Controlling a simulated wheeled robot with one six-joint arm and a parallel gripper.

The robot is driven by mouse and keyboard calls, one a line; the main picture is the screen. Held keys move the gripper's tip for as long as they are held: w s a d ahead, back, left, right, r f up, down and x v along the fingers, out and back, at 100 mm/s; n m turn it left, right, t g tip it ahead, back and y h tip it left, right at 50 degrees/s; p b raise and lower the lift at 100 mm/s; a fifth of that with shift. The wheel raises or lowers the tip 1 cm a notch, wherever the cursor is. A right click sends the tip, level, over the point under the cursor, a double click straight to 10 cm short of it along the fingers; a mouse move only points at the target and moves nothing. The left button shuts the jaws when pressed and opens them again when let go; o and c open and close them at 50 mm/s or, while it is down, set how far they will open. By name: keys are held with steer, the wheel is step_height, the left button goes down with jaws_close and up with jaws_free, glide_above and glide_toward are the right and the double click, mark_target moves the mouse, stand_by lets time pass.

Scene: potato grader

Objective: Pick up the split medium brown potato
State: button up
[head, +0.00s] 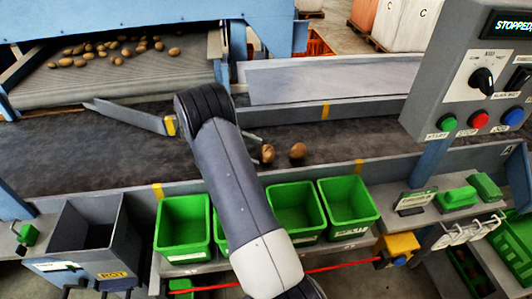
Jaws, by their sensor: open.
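Two brown potatoes lie close together on the dark belt (360,138), just right of my arm. The left potato (267,153) shows a lighter patch that could be a split; it is too small to be sure. The right potato (298,151) is darker and looks whole from here. My gripper (257,143) is mostly hidden behind my arm; a finger shows just above and left of the left potato. It is open, and I cannot tell whether it touches that potato.
Several green bins (350,203) line the near side, with a grey bin marked ROT (85,235) at the left. A diverter bar (130,116) crosses the belt at left. The control box (470,75) reads STOPPED. More potatoes (115,47) lie on the upper conveyor.

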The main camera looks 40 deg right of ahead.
mark_target(261, 152)
steer(key=x, duration=0.3)
steer(key=shift+s+r+p, duration=0.1)
steer(key=shift+r+p, duration=0.15)
steer(key=shift+p, duration=0.05)
steer(key=shift+s+d+f, duration=0.2)
steer(key=shift+d+f, duration=0.1)
steer(key=shift+d, duration=0.05)
steer(key=c, duration=0.7)
steer(key=shift+o, duration=0.2)
